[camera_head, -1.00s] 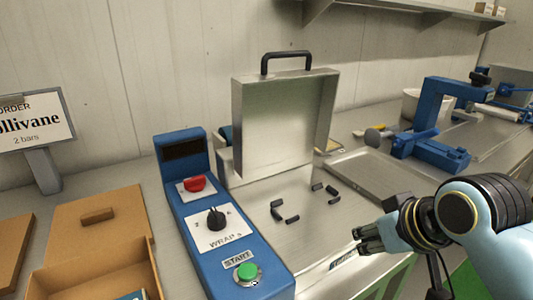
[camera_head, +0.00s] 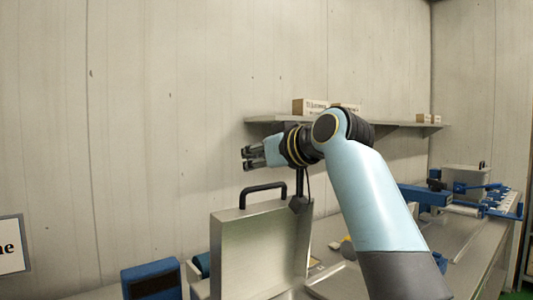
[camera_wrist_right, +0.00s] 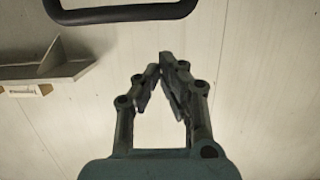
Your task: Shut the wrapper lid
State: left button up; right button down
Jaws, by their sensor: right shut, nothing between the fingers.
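The wrapper lid (camera_head: 255,250) is a steel box-like cover that stands open and upright, with a black handle (camera_head: 263,190) on its top edge. The handle also shows at the top of the right wrist view (camera_wrist_right: 120,12). My right gripper (camera_head: 245,158) is above the handle and slightly to its left in the head view, apart from it. Its fingers (camera_wrist_right: 162,62) are shut and empty, with the fingertips together. The base of the wrapper is mostly below the picture. My left gripper is not in view.
A wall shelf (camera_head: 400,125) with cardboard boxes (camera_head: 311,106) is behind my right arm. The blue control housing (camera_head: 152,281) is at the lower left of the lid. A blue machine (camera_head: 425,195) stands on the counter at the right. The wall area left of the gripper is clear.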

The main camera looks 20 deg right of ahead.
notch_tip(320, 180, down, 3)
jog(key=shift+s+d+p, duration=0.15)
jog(key=shift+p, duration=0.65)
jog(key=shift+f, duration=0.15)
